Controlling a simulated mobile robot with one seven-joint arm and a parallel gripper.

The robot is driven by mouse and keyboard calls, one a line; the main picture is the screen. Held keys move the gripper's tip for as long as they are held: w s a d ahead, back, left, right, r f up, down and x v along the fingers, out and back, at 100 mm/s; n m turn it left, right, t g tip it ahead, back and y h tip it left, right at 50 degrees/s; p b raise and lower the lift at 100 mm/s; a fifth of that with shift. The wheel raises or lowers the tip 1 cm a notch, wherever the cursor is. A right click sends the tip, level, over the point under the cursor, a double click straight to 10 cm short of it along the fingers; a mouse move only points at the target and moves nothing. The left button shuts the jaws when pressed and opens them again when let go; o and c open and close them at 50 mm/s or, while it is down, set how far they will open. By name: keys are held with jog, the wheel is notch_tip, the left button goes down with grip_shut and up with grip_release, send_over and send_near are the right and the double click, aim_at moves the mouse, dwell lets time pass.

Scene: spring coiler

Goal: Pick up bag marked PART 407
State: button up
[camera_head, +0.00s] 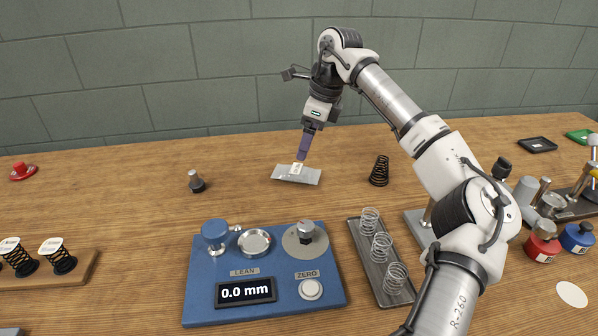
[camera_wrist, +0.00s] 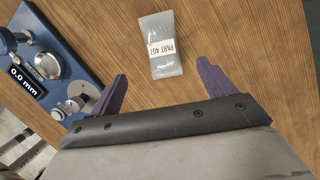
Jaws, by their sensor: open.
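The bag marked PART 407 (camera_head: 288,175) is a small clear-grey flat packet with a white label, lying on the wooden table. In the wrist view the bag (camera_wrist: 167,64) shows its label, PART 407, upside down. My gripper (camera_head: 299,158) points down at the bag in the head view, and its tip overlaps the bag there. In the wrist view my gripper (camera_wrist: 160,82) has its two purple fingers spread wide. The bag lies beyond and between the fingertips, with nothing held. The exact height above the bag is hard to tell.
A blue gauge device (camera_head: 265,312) reading 0.0 mm stands in front of the bag. A black coil spring (camera_head: 379,171) stands to its right and a dark knobbed weight (camera_head: 196,182) to its left. A grey tray (camera_head: 358,232) holds springs. Table around the bag is clear.

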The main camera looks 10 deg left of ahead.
aim_at(298, 169)
jog(key=p+x, duration=0.1)
jog(key=x, duration=0.8)
jog(key=shift+w+a+f+p, duration=0.15)
jog(key=shift+f+p, duration=0.1)
jog(key=shift+p, duration=0.05)
jog(key=c, duration=1.2)
